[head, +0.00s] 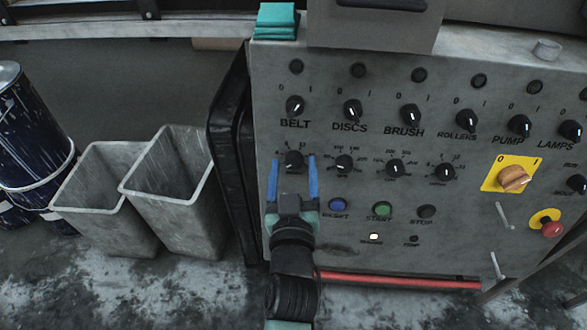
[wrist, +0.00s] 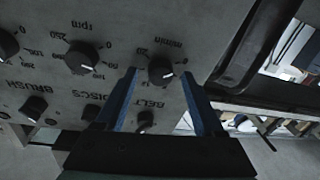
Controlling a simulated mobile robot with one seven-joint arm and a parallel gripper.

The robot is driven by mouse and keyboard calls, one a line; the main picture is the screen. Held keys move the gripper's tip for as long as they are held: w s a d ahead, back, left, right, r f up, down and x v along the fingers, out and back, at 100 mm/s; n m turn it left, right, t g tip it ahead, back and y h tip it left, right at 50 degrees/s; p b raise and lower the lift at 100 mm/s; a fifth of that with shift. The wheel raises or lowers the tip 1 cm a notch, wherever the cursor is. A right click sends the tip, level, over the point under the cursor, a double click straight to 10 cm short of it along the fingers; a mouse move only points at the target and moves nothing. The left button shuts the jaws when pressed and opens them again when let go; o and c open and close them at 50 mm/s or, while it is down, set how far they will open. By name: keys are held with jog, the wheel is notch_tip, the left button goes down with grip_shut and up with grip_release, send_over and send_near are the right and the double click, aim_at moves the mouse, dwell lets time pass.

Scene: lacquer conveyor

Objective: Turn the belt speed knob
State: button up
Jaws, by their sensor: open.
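The belt speed knob (head: 293,160) is a round black knob with a white pointer mark, below the BELT switch on the grey control panel (head: 340,260). In the wrist view the knob (wrist: 161,69) shows upside down, beside a small "m/min" scale. My gripper (head: 293,158) is open in front of the panel. Its two blue fingers stand one on each side of the knob, with gaps visible in the wrist view (wrist: 159,72). How far the fingertips are from the panel face is hard to tell.
The discs knob (head: 343,164) is close to the right of my right finger. The BELT switch (head: 295,105) is just above, and the blue RESET button (head: 337,204) is low on the right. A black frame (head: 230,150) borders the panel's left side. Two grey bins (head: 170,195) stand further left.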

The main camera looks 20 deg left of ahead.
grip_shut()
dwell(0.3)
